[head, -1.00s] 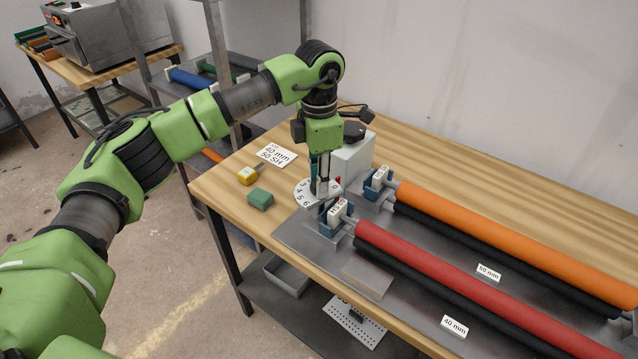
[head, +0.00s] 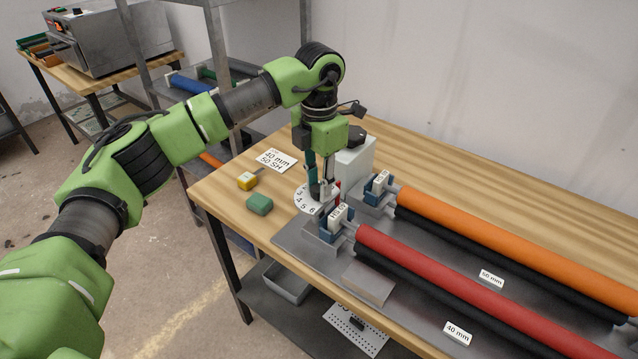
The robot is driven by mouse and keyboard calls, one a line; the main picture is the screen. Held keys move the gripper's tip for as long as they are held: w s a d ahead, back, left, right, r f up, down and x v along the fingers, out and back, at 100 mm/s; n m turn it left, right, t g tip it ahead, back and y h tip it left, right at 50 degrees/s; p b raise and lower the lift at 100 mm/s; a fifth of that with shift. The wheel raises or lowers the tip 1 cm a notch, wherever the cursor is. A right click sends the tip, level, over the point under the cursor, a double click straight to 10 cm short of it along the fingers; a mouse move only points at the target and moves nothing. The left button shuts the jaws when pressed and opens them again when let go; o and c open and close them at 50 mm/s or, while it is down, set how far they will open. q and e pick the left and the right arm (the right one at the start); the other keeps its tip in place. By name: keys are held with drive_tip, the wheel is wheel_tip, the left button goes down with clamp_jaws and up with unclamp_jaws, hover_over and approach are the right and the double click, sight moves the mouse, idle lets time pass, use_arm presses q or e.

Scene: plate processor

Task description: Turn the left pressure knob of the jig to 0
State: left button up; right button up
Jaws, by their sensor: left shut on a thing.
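The left pressure knob's white numbered dial (head: 303,202) lies at the left end of the jig (head: 300,238). Several digits, among them 4, 5 and 6, show on its near side. My left gripper (head: 320,188) points down over the dial with its fingers shut on the knob. The fingers hide the knob itself and part of the dial, so I cannot read the setting. A grey-white box (head: 356,160) stands just behind the gripper. My right gripper is not in view.
A red roller (head: 440,268) and an orange roller (head: 500,232) extend right from blue end blocks close to the gripper. A green block (head: 259,204), a yellow tool (head: 247,181) and a label card (head: 276,161) lie left of the dial. The wooden table behind is clear.

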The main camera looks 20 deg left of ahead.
use_arm(q)
drive_tip(key=shift+r, duration=0.1)
drive_tip(key=o, duration=1.1)
wheel_tip(320, 180, up, 12)
